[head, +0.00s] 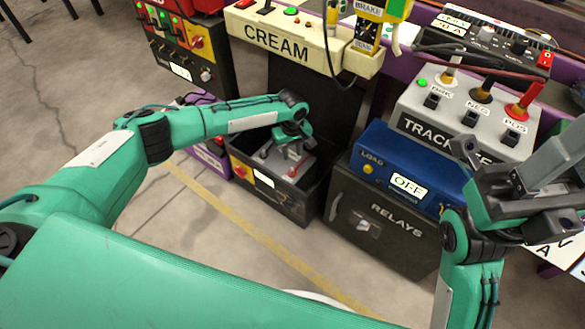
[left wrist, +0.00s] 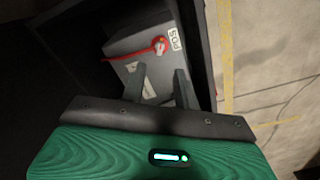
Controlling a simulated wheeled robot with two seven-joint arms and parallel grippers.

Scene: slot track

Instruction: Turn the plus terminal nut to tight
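A grey battery (left wrist: 130,42) sits in an open black box (head: 305,208) on the floor. In the left wrist view a red terminal piece with a round end (left wrist: 159,46) lies on the battery beside a white POS label (left wrist: 176,38); a red strip runs left from it. The nut itself is too small to make out. My left gripper (left wrist: 160,72) points down at the battery, its two fingers apart with nothing between them, just short of the red terminal. In the head view this gripper (head: 294,145) covers part of the battery. My right gripper (head: 505,160) is raised at the right, fingers spread and empty.
A cream box (head: 290,40) stands behind. Floor is free at left.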

